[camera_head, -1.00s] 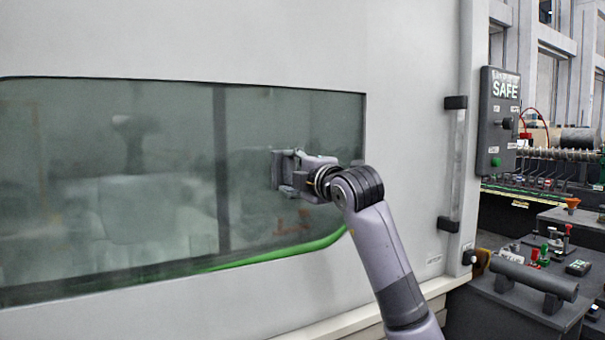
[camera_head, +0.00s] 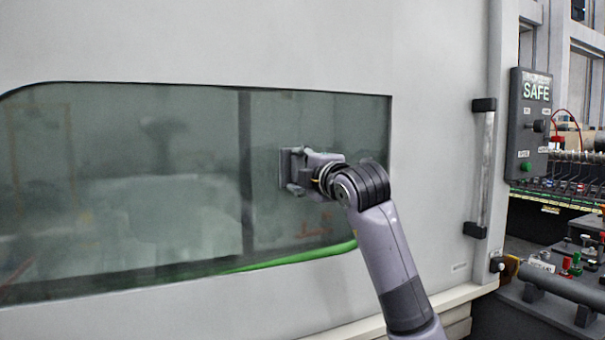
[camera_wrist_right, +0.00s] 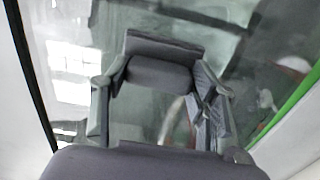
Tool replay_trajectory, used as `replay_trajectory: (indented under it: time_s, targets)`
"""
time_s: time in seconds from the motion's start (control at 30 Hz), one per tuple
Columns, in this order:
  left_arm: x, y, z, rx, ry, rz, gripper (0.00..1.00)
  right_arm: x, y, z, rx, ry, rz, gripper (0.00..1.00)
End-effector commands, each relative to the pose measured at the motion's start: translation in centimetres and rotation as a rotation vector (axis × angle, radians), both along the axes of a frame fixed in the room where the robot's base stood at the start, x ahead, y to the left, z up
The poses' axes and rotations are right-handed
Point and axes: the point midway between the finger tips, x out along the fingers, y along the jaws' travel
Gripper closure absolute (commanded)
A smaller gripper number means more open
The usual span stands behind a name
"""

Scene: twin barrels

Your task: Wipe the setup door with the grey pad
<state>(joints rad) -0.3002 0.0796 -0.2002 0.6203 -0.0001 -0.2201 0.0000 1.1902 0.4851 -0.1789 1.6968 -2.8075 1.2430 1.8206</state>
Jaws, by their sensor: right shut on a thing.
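The setup door (camera_head: 440,130) is a large pale grey panel with a wide dark-tinted window (camera_head: 195,190) edged in green along the bottom. My right gripper (camera_head: 297,172) is in front of the right part of the window. It is shut on the grey pad (camera_head: 285,168), which is held flat toward the glass and seems to be against it. In the right wrist view the grey pad (camera_wrist_right: 158,72) sits between the two fingers of the gripper (camera_wrist_right: 160,100), with the glass behind it. The glass looks cloudy, with pale smudges and reflections. My left gripper is not in view.
A vertical door handle (camera_head: 485,170) is at the door's right side. Right of it is a control panel (camera_head: 530,125) reading SAFE. A dark bench (camera_head: 550,300) with a grey cylinder and small coloured parts stands at the lower right.

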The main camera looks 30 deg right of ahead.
Motion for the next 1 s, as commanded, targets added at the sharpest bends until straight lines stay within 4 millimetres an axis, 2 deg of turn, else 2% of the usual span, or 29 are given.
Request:
replay_trajectory:
  time_s: [0.17,0.5,0.77,1.0]
  targets:
    - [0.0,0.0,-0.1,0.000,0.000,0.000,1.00,0.0,-0.6,0.1,0.000,0.000,-0.003,0.76]
    - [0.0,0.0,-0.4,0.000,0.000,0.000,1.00,-0.2,-3.5,0.1,0.001,0.000,-0.003,0.76]
    - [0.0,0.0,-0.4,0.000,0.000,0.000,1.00,-0.2,-4.3,0.1,0.001,0.001,-0.003,0.76]
    - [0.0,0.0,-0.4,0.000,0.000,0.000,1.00,-0.3,-6.4,0.0,0.002,0.002,-0.004,0.76]
